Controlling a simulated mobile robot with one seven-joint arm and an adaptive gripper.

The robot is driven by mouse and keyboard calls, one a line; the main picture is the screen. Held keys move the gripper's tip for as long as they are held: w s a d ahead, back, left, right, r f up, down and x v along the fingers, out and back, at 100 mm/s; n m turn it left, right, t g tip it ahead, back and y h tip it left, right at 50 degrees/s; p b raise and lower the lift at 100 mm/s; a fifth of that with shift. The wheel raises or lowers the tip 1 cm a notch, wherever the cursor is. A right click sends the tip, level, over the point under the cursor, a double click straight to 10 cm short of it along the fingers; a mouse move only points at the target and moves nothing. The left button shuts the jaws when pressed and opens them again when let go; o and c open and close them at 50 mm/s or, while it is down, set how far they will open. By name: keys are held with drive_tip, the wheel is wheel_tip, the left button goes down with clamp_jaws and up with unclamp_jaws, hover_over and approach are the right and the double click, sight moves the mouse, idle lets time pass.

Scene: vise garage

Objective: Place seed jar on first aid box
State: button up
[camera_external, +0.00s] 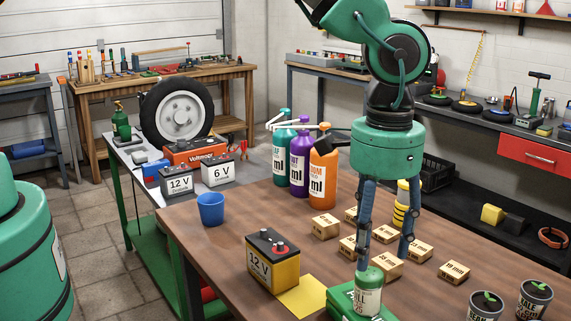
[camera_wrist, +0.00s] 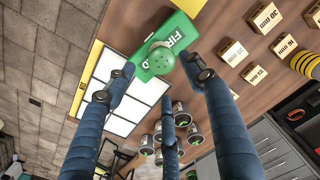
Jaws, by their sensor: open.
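The seed jar (camera_external: 368,292) is pale with a green lid and a printed label. It stands upright at the front of the table, on the green first aid box (camera_external: 340,303) as far as I can see. The wrist view looks down on the jar's lid (camera_wrist: 159,55) over the box with white lettering (camera_wrist: 183,32). My gripper (camera_external: 384,262) is open just above the jar, its blue fingers spread around the lid. The fingers look apart from the jar. The box's near part is cut off by the external view's lower edge.
A yellow 12 V battery (camera_external: 272,262) and a yellow sheet (camera_external: 303,297) lie left of the box. Several wooden blocks (camera_external: 407,250) and a yellow-black cylinder (camera_external: 401,205) are behind. Seedling pots (camera_external: 487,305) stand right. Tall bottles (camera_external: 323,172) stand farther back.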

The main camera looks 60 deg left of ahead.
sight(372, 273)
drive_tip(key=shift+r, duration=1.5)
drive_tip(key=shift+a+r, duration=0.1)
drive_tip(key=shift+r, duration=0.05)
drive_tip(key=s+a+r+n+t+h, duration=0.1)
drive_tip(key=a+r, duration=1)
drive_tip(key=a, duration=0.3)
drive_tip(key=s+a+r+t, duration=0.1)
drive_tip(key=s+a+r, duration=0.1)
drive_tip(key=a+r, duration=1.1)
drive_tip(key=s+a+r+t, duration=0.1)
drive_tip(key=s+a+r, duration=0.1)
drive_tip(key=s+a, duration=0.4)
drive_tip(key=s+a+r+t, duration=0.15)
drive_tip(key=s+a, duration=0.25)
drive_tip(key=a, duration=0.5)
drive_tip(key=s+a, duration=0.4)
drive_tip(key=s, duration=0.2)
drive_tip(key=s+a+n+t+y, duration=0.1)
drive_tip(key=s+a, duration=0.3)
drive_tip(key=s, duration=0.3)
drive_tip(key=shift+a+n, duration=0.3)
drive_tip(key=shift+a, duration=0.1)
